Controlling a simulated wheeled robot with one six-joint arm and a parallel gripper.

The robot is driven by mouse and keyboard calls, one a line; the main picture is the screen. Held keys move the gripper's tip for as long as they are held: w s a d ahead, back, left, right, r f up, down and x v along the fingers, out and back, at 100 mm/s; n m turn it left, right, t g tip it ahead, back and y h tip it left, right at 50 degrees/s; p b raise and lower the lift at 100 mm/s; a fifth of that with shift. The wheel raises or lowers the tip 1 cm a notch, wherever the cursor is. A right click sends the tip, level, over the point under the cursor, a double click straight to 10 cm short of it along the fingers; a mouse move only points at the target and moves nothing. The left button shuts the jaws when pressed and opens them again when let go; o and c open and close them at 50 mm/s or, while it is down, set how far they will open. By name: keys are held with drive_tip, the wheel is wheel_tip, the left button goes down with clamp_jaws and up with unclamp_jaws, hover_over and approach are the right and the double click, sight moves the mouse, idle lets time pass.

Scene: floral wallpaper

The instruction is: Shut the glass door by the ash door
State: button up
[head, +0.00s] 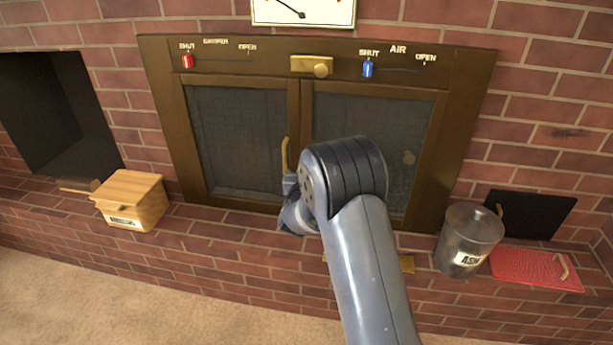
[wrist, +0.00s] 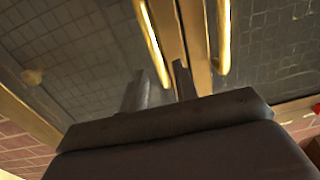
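The right glass door (head: 408,130), on the ash door's side, shows in the head view partly behind my arm. The left glass door (head: 240,135) looks closed, with a brass handle (head: 285,155). I cannot tell whether the right door stands slightly ajar. Contact cannot be told. The black ash door (head: 535,213) is at the right.
A metal ash bucket (head: 468,240) and a red panel with a handle (head: 535,268) lie on the brick ledge at right. A wooden box (head: 132,198) stands at left. A red slider (head: 188,61), a blue slider (head: 368,67) and a brass latch (head: 312,65) are above the doors.

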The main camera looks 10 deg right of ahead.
drive_tip(key=v, duration=0.5)
drive_tip(key=shift+s+a+p, duration=0.15)
drive_tip(key=shift+s+p, duration=0.15)
drive_tip(key=shift+s, duration=0.05)
drive_tip(key=b+x, duration=0.1)
drive_tip(key=x, duration=0.9)
drive_tip(key=shift+w+b, duration=0.35)
drive_tip(key=shift+b, duration=0.05)
drive_tip(key=shift+f, duration=0.1)
drive_tip(key=shift+s, duration=0.55)
